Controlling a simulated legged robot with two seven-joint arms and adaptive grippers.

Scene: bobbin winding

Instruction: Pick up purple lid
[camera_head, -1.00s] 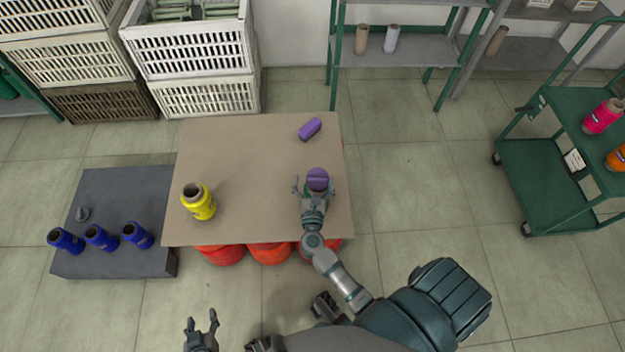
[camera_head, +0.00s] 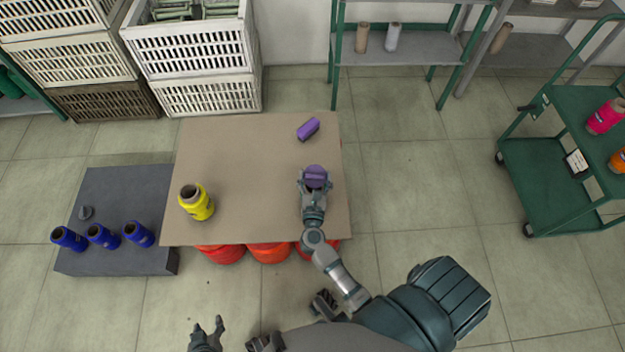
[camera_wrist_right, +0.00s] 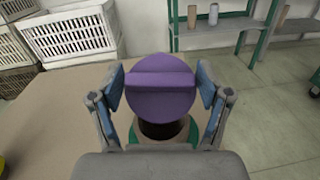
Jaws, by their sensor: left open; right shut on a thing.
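The purple lid (camera_head: 316,175) is round with a raised bar across its top. It also shows in the right wrist view (camera_wrist_right: 160,88), close up between the fingers. My right gripper (camera_head: 315,184) is shut on the purple lid, with a finger on each side of it. Below the lid the wrist view shows a dark round part and a green rim (camera_wrist_right: 178,132); I cannot tell whether the lid touches them. My left gripper (camera_head: 208,328) is open and empty, low in the head view, away from the table.
A grey platform (camera_head: 120,205) with several blue spools stands left. Orange-red round things (camera_head: 268,252) are under the table. A green cart (camera_head: 550,165) stands right.

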